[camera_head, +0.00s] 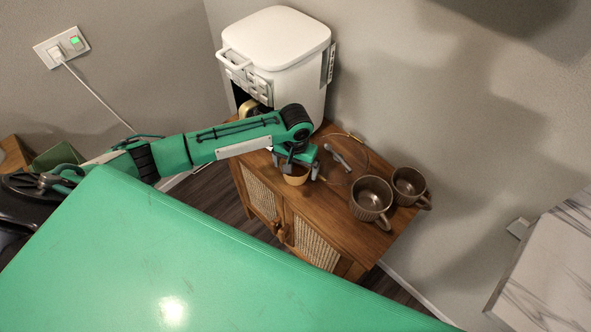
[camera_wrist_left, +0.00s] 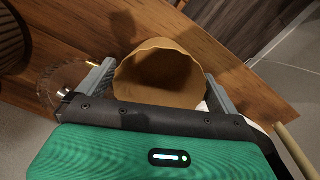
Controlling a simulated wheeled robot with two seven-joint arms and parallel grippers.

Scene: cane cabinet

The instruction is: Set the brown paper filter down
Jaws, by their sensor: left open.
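The brown paper filter (camera_head: 296,177) is on or just above the wooden cabinet top (camera_head: 335,215), near its front edge. In the left wrist view the filter (camera_wrist_left: 160,75) shows its open round mouth, between the two fingers. My left gripper (camera_head: 298,168) reaches over it from above and is open, with one finger on each side of the filter. In the left wrist view the gripper (camera_wrist_left: 165,85) shows gaps beside the filter, though contact on either side is hard to tell. My right gripper is not in view.
A white coffee machine (camera_head: 277,40) stands at the back left of the cabinet top. Two dark mugs (camera_head: 371,198) (camera_head: 408,186) stand at the right. A clear glass item with a handle (camera_head: 343,160) is behind my gripper. Cane doors (camera_head: 262,194) face the front.

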